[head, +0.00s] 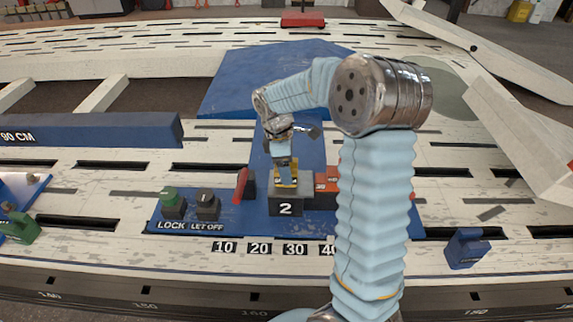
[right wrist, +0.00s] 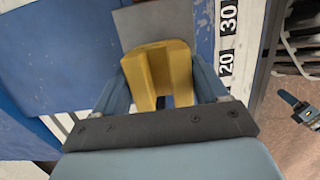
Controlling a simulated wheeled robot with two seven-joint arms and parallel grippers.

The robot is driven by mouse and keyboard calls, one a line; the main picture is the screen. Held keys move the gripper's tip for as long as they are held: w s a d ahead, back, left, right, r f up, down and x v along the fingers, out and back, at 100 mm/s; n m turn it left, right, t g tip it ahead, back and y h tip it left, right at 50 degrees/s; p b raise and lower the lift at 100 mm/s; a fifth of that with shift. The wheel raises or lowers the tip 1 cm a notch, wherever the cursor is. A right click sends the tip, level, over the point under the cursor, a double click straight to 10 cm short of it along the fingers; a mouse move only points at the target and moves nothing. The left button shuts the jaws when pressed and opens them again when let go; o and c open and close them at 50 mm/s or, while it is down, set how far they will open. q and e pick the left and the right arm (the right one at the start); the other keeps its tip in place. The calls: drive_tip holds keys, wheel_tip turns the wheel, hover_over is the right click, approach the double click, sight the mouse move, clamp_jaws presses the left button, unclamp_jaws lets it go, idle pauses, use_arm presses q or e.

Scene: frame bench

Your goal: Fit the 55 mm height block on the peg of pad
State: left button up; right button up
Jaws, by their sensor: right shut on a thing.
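The yellow block (head: 288,178) is between the fingers of my right gripper (head: 284,163), over the grey pad marked 2 (head: 286,207). In the right wrist view the yellow block (right wrist: 146,72) has a slot down its middle, with blue fingers on both sides. The grey pad's top (right wrist: 155,24) shows just past the block. The block is at or very near the pad top; I cannot tell whether it touches. The peg is hidden. The block's size mark is not readable. My left gripper is not in view.
The pad stands on a blue base (head: 230,225) with a green LOCK knob (head: 172,202), a dark LET OFF knob (head: 207,204) and a red lever (head: 241,186). An orange-red block (head: 324,185) stands close right of the pad.

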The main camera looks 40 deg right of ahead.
drive_tip(key=shift+f+b, duration=0.35)
drive_tip(key=shift+f, duration=0.25)
drive_tip(key=o, duration=1.7)
drive_tip(key=shift+c, duration=0.2)
wheel_tip(320, 180, up, 14)
drive_tip(key=w+a+p, duration=0.1)
drive_tip(key=shift+w+a, duration=0.2)
drive_tip(key=shift+a, duration=0.1)
drive_tip(key=shift+f, duration=0.15)
